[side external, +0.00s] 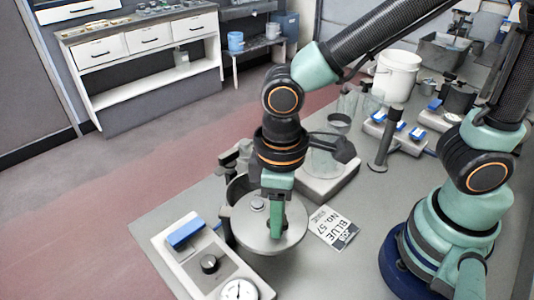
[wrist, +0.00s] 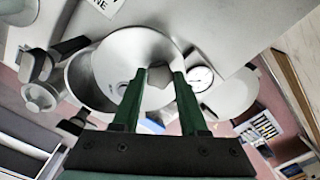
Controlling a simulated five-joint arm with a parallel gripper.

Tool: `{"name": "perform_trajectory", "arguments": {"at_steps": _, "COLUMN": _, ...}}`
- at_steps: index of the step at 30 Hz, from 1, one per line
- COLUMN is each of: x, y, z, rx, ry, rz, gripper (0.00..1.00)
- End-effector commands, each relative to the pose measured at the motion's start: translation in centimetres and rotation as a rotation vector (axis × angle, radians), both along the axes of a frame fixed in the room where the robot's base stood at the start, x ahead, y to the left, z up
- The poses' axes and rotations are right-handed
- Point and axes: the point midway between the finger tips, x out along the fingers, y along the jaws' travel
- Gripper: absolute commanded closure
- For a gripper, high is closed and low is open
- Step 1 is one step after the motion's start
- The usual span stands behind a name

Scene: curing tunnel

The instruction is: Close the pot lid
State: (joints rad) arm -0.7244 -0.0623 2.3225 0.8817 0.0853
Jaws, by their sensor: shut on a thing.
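The pot lid (side external: 247,224) is a round, pale metal disc with a small round cap near one edge. The pot (side external: 238,188) is behind it to the left, mostly hidden by the lid and my gripper. My gripper (side external: 276,228) points down, shut on the lid's handle. In the wrist view, the green fingers of my gripper (wrist: 162,76) pinch a grey handle on the lid (wrist: 138,45). The dark inside of the pot (wrist: 80,82) shows beside the lid, so the lid is off to one side and covers only part of the opening. I cannot tell whether they touch.
A control box (side external: 205,262) with a blue switch, black knob and dial stands in front of the pot. A printed card (side external: 333,229) lies to the right. A grey base with a clear jar (side external: 328,178) stands behind. A white bucket (side external: 397,76) is farther back.

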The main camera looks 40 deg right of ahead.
Motion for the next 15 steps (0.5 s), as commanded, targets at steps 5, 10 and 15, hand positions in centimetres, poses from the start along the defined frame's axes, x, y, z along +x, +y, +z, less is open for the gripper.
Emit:
{"name": "perform_trajectory", "arguments": {"at_steps": 5, "x": 0.1, "y": 0.0, "z": 0.1, "rx": 0.001, "ry": -0.002, "rz": 0.005, "gripper": 1.0}}
{"name": "perform_trajectory", "arguments": {"at_steps": 10, "x": 0.2, "y": -0.4, "z": 0.2, "rx": 0.002, "ry": -0.002, "rz": 0.041, "gripper": 1.0}}
{"name": "perform_trajectory", "arguments": {"at_steps": 15, "x": 0.6, "y": -1.3, "z": 0.2, "rx": 0.002, "ry": -0.002, "rz": 0.13, "gripper": 1.0}}
